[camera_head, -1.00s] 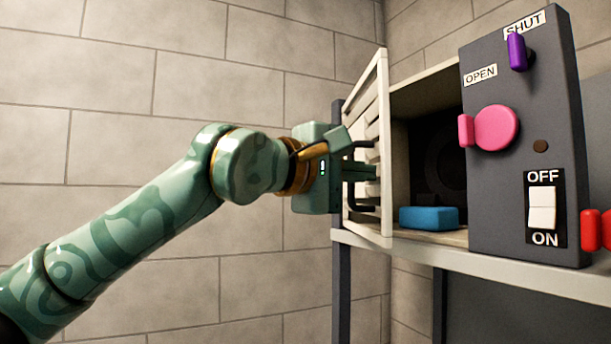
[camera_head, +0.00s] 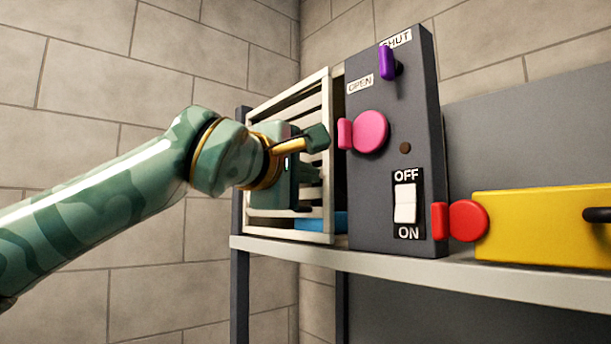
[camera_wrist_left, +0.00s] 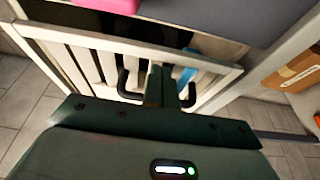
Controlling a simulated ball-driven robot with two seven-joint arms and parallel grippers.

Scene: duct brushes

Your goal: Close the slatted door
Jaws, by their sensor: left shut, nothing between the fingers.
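The slatted door (camera_head: 326,110) is a cream frame with slats, at the left end of the shelf in the head view. It stands ajar, with a narrow dark gap between its right edge and the grey panel. In the left wrist view the door (camera_wrist_left: 90,42) runs across the top, with a dark handle (camera_wrist_left: 126,86) on its face. My left gripper (camera_head: 308,174) is shut and empty against or very near the door's outer face. In the left wrist view its fingertips (camera_wrist_left: 162,84) lie between the handle's two ends; contact is unclear. My right gripper is not in view.
The grey panel (camera_head: 385,215) carries a pink knob (camera_head: 370,132), a purple lever (camera_head: 388,62) by the SHUT label and a white switch (camera_head: 405,203). A blue block (camera_head: 341,222) shows inside the compartment. A red knob (camera_head: 467,221) and yellow box (camera_head: 540,222) sit right on the shelf (camera_head: 400,266).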

